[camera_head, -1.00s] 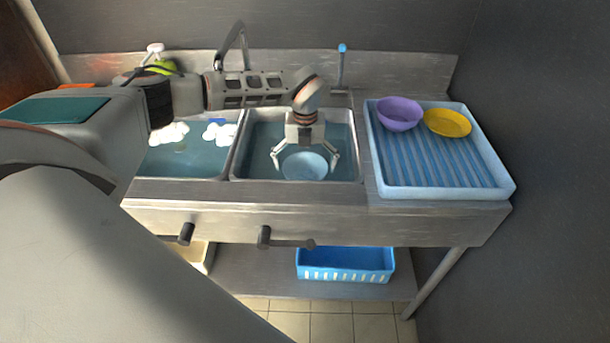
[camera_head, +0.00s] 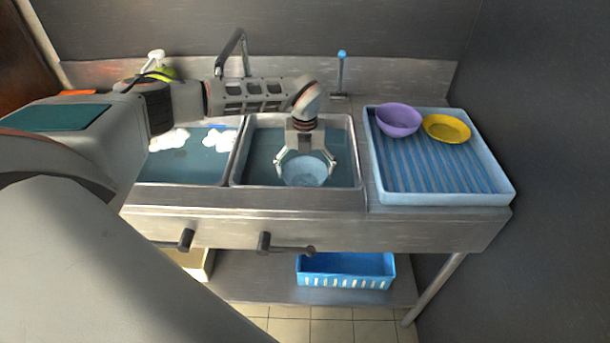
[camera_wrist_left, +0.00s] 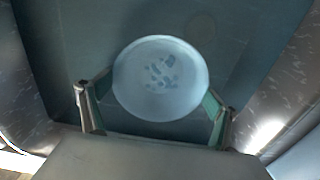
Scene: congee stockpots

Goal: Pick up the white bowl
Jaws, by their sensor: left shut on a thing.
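The white bowl (camera_head: 305,172) sits in the right-hand sink basin and looks pale blue through the water. In the left wrist view the bowl (camera_wrist_left: 160,82) is round, with a patchy mark in its middle. My left gripper (camera_head: 305,170) reaches down into the basin with one finger on each side of the bowl. In the left wrist view the fingers of my left gripper (camera_wrist_left: 155,100) press against opposite sides of the rim, so it is shut on the bowl. The bowl's underside is hidden. My right gripper is not in view.
A blue ribbed tray (camera_head: 440,190) stands right of the sink, holding a purple bowl (camera_head: 398,120) and a yellow bowl (camera_head: 447,129). The left basin (camera_head: 185,168) holds water and white foam (camera_head: 219,139). A faucet (camera_head: 233,50) rises behind. A blue basket (camera_head: 345,272) sits on the lower shelf.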

